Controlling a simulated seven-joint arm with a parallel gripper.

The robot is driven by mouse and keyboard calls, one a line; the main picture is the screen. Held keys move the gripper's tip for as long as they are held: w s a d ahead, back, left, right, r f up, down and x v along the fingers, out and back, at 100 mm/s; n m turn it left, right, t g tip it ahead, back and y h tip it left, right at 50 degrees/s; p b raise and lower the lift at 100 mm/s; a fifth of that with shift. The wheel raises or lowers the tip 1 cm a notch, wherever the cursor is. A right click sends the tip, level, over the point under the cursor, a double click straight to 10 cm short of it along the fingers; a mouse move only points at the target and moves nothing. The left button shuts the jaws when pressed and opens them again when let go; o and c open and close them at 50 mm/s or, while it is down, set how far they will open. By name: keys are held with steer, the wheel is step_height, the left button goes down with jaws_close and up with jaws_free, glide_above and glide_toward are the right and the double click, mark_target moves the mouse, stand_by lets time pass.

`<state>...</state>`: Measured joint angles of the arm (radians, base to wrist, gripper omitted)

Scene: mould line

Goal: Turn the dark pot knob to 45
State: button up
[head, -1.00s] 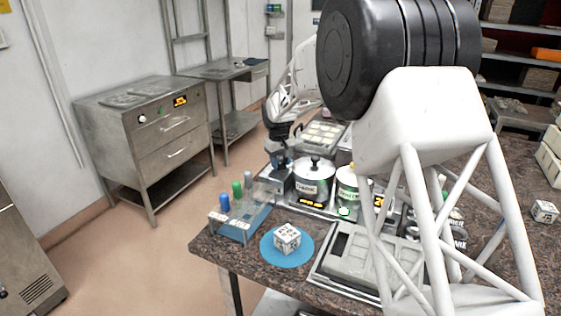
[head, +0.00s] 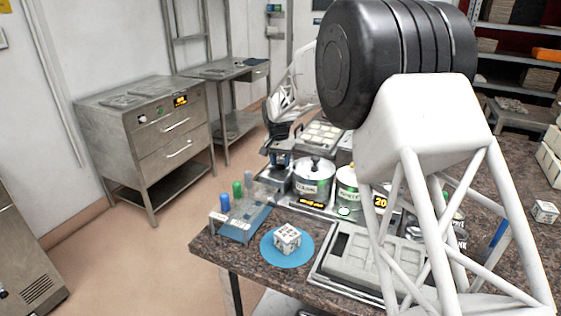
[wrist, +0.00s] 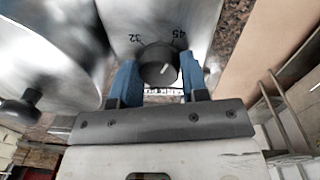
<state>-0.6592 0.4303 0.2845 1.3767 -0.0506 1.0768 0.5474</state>
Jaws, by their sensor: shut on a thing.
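The dark pot knob (wrist: 158,64) shows in the wrist view as a dark round knob with a short white mark on its face. The numbers 32 and 45 appear upside down on the metal panel beside it. My gripper (wrist: 158,78) has one blue finger on each side of the knob and is shut on it. A label below the knob is partly hidden by the gripper. In the head view, the dark pot (head: 312,180) is a silver pot with a black lid knob, and my gripper (head: 281,160) is small at its far left; the knob is hidden there.
A second pot (head: 347,185) stands right of the dark pot. My arm covers the table's right part.

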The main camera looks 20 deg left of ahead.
mark_target(280, 161)
stand_by(0.3)
steer(key=o, duration=0.9)
steer(key=shift+r, duration=0.15)
steer(key=shift+a+r, duration=0.2)
steer(key=shift+r, duration=3.6)
steer(key=shift+d, duration=0.1)
